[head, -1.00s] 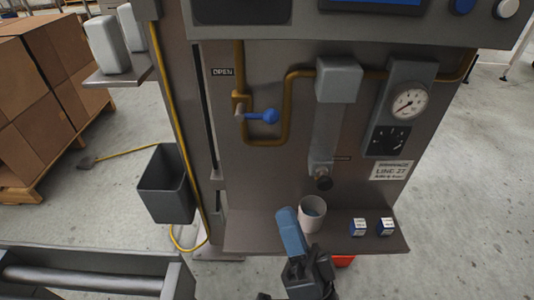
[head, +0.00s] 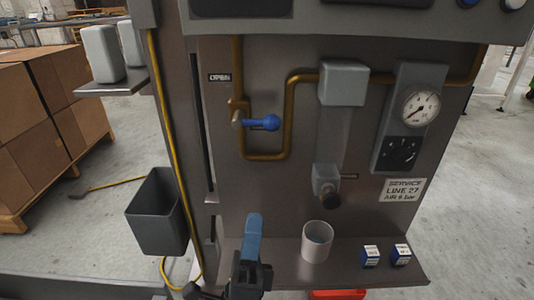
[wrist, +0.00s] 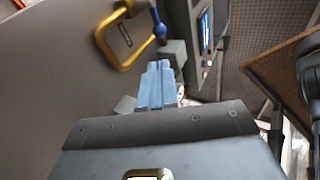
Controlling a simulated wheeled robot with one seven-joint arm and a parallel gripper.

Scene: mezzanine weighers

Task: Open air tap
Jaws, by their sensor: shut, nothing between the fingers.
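The air tap (head: 262,123) has a blue lever on a brass pipe (head: 288,105) fixed to the grey panel. Its lever points right, about level, and an OPEN label (head: 219,78) sits above and to the left. In the wrist view the blue tap knob (wrist: 159,31) shows at the top, beside the brass pipe (wrist: 112,58). My gripper (head: 254,222), with blue fingers, is shut and empty, below the tap and left of the white cup. The shut fingers also show in the wrist view (wrist: 157,72), apart from the tap.
A white cup (head: 316,243) and two small boxes (head: 371,255) stand on the panel's shelf (head: 300,275). A pressure gauge (head: 420,107) and a regulator block (head: 343,84) are right of the tap. A grey bin (head: 157,212) hangs at left.

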